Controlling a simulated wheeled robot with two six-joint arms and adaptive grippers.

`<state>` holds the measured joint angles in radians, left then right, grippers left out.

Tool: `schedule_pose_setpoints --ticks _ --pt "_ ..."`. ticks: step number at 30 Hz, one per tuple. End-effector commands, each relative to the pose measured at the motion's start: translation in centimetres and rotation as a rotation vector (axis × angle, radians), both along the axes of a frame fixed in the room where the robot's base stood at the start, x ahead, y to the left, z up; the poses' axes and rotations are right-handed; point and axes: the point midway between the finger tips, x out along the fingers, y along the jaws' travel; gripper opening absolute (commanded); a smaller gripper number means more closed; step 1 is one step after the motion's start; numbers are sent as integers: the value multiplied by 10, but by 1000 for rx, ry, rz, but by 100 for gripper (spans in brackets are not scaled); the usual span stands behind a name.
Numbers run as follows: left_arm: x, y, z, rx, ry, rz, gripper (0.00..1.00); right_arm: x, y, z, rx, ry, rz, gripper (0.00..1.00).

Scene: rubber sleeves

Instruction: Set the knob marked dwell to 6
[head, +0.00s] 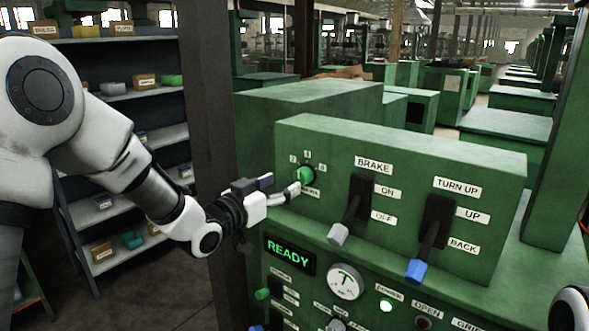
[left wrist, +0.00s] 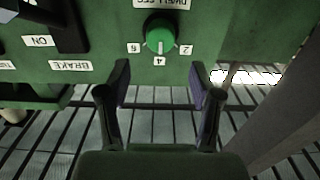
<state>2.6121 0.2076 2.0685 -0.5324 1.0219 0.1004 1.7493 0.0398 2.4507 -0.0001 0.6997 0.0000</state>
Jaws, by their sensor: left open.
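The dwell knob is a round green knob (head: 305,174) at the upper left of the green control box in the head view. In the left wrist view, which is upside down, the knob (left wrist: 160,37) sits among the marks 2, 4 and 6, below the inverted dwell label (left wrist: 162,3). Its pale pointer line appears to face the 4. My left gripper (head: 280,187) is open in front of the knob, slightly to its left. In the left wrist view its two fingers (left wrist: 160,86) stand apart, short of the knob with nothing between them. My right gripper is not visible.
To the right of the knob are a white-tipped brake lever (head: 339,233) and a blue-tipped turn-up lever (head: 416,269). Below are a READY display (head: 289,253), a gauge (head: 345,282) and small switches. A dark post (head: 213,100) stands to the left.

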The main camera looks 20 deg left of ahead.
Motion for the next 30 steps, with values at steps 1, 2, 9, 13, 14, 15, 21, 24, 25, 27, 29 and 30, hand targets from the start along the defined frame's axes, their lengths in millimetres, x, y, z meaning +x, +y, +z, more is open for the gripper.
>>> schedule_pose_setpoints --ticks 1,2,9,13,14,15,21,24,25,27,29,30 --pt "10 -4 3 5 2 -1 64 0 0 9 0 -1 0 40" --pt "16 -6 3 5 2 0 64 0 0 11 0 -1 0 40" --pt "46 -17 1 2 2 0 64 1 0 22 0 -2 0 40" --pt "48 -18 -1 0 3 1 64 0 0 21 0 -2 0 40" --pt "48 -18 -1 0 3 1 64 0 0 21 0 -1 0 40" --pt "48 -18 -1 0 3 1 64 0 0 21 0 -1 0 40" --pt "48 -17 -1 0 3 1 8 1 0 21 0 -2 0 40" --pt "48 -17 -1 0 3 1 5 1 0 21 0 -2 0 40" --pt "48 -17 -1 0 3 1 5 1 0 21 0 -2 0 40" --pt "48 -17 -1 1 3 1 5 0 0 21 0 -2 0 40" --pt "48 -17 -1 4 1 1 5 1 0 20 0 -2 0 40" --pt "48 -17 -1 8 -1 1 5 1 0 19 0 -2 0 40"
